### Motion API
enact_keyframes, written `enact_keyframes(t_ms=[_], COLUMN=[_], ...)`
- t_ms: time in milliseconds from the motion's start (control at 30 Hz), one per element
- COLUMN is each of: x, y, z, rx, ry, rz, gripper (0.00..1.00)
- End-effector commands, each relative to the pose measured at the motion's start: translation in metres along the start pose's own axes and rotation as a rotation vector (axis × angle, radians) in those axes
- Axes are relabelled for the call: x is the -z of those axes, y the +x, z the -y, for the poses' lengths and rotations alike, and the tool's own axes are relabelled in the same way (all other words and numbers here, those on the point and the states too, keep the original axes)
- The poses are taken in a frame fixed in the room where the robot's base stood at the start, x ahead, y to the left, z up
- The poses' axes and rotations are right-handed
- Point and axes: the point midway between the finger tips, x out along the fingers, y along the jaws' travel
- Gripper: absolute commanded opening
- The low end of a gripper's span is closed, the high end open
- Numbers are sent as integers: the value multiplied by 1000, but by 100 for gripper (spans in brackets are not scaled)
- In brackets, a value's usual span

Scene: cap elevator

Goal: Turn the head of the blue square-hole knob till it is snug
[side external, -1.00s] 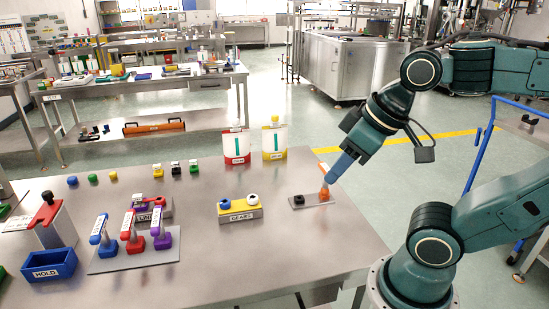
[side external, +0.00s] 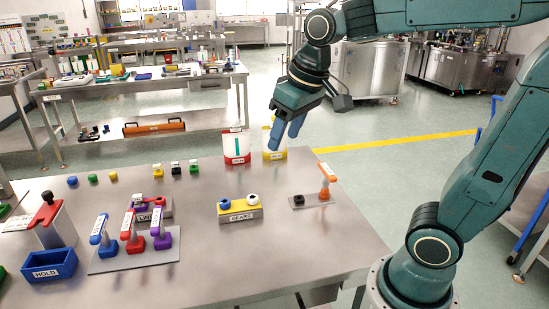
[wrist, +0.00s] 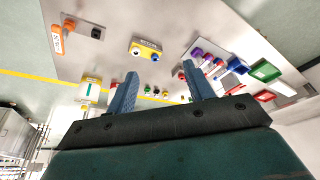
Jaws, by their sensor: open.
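A blue upright piece with a labelled bar-shaped head (side external: 100,229) stands on a grey plate at the left of the table, beside similar red and purple ones. A small blue round piece (side external: 72,181) lies farther back on the table. I cannot make out a square hole in either, so I cannot tell which is the knob. My gripper (side external: 285,137) is open and empty, high above the table's back right. In the wrist view its two blue fingers (wrist: 160,75) are spread apart, with nothing between them but the distant table.
An orange upright piece (side external: 325,186) stands on a small plate at the right. A yellow-topped gears block (side external: 239,210) is mid-table. Two labelled containers, red (side external: 237,147) and yellow (side external: 274,142), stand at the back. A blue bin (side external: 49,265) is front left. The front right of the table is clear.

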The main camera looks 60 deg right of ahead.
Motion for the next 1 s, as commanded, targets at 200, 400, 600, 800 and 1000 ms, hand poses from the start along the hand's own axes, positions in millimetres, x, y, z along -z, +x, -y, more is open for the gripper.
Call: enact_keyframes(t_ms=[200, 400, 600, 800, 1000], x=[45, 82, 115, 143, 164], y=[23, 51, 86, 127, 174], z=[-5, -11, -19, -28, -38], rx=[-8, -14, -21, -27, -32], ry=[30, 55, 83, 109, 136], rz=[62, 115, 167, 220, 273], gripper=[52, 52, 52, 52, 52])
